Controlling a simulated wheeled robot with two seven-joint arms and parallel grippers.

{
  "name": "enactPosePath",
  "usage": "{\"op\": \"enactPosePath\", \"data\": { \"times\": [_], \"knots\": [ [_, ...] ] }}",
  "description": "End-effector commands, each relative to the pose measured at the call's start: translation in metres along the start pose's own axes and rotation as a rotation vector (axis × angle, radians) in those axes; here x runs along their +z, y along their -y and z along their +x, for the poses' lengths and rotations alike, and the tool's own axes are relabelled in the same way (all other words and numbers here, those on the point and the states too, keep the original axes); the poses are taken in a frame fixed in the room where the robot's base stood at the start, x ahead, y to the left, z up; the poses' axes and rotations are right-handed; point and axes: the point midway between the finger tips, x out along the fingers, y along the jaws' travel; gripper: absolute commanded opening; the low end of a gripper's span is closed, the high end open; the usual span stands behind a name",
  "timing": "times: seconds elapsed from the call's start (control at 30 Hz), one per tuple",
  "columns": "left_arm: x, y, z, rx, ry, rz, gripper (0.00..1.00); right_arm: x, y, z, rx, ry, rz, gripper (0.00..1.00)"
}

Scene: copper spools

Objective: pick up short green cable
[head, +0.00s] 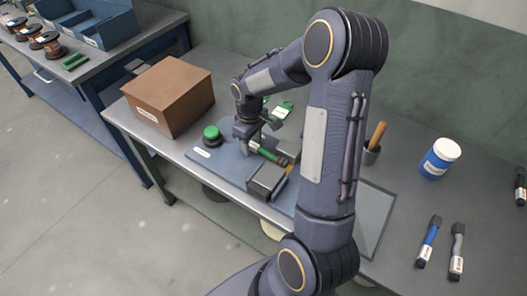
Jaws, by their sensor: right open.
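A short green cable (269,155) with a pale label at its left end lies on the blue board (228,165), beside grey blocks. My right gripper (249,136) is open, just above and behind the label end of this cable. I cannot tell whether its fingers touch the cable. Another green piece with a white label (284,108) shows behind the gripper, partly hidden by my arm. My left gripper is not in view.
A green round button (211,133) stands on the board's left. A grey block (266,180) stands in front of the cable. A brown box (170,94) is at left.

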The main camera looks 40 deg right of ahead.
Motion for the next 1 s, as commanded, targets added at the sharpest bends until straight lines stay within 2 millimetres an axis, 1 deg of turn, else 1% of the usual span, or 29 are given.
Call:
{"op": "enactPosePath", "data": {
  "times": [0.03,0.3,0.37,0.6,0.73,0.87,1.0],
  "knots": [
    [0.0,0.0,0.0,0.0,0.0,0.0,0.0,0.0,0.0,0.0,0.0,0.0,0.0,0.42],
    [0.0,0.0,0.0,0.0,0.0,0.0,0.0,0.0,0.0,0.0,0.0,0.0,0.0,0.06],
    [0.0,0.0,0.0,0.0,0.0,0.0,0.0,0.0,0.0,-0.001,0.0,0.0,0.0,0.0],
    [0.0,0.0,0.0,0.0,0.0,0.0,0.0,0.0,0.0,-0.001,0.0,-0.001,0.0,0.0],
    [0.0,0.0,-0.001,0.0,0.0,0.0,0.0,-0.001,0.0,-0.006,0.001,-0.002,0.0,0.0],
    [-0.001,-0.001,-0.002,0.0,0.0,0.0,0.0,-0.001,0.0,-0.019,0.001,-0.004,0.0,0.0],
    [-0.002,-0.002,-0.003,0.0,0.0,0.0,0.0,-0.001,0.0,-0.042,0.002,-0.005,0.001,0.0]
  ]
}}
